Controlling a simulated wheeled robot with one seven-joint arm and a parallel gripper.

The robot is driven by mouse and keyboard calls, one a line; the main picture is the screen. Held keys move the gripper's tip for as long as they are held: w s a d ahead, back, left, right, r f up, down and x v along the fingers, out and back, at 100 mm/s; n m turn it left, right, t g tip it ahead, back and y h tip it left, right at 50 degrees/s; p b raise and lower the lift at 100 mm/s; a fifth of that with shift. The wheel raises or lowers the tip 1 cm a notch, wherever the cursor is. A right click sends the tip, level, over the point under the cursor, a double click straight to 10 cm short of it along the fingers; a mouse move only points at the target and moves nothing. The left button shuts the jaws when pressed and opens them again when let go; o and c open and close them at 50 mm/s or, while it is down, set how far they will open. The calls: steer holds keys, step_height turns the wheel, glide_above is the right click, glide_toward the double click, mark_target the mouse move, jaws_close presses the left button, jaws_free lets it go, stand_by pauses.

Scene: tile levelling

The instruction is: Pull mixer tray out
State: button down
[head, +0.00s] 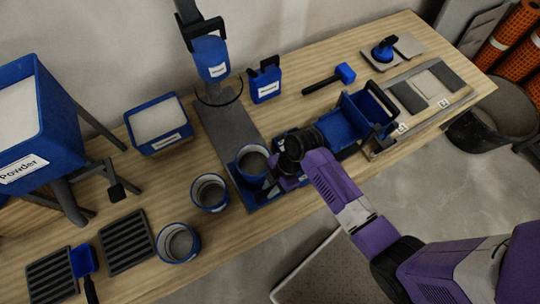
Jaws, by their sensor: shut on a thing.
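The mixer has a blue head (211,57) with a ring-shaped whisk (219,93) hanging over a long grey base plate (222,122). The blue mixer tray (262,199) is at the near end of this plate, in front of the whisk and not under it. A blue-rimmed cup with grey contents (252,160) stands upright on the tray. My gripper (272,184) is beside the cup at its right and is shut on the mixer tray. My wrist and the cup hide the exact contact.
Two more cups, one (209,192) and another (178,243), stand close by at the left. A blue box machine (350,118) is at the right. The workbench's front edge (215,264) is near.

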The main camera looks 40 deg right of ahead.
steer(key=c, duration=1.3)
jaws_free()
steer(key=shift+v, duration=4)
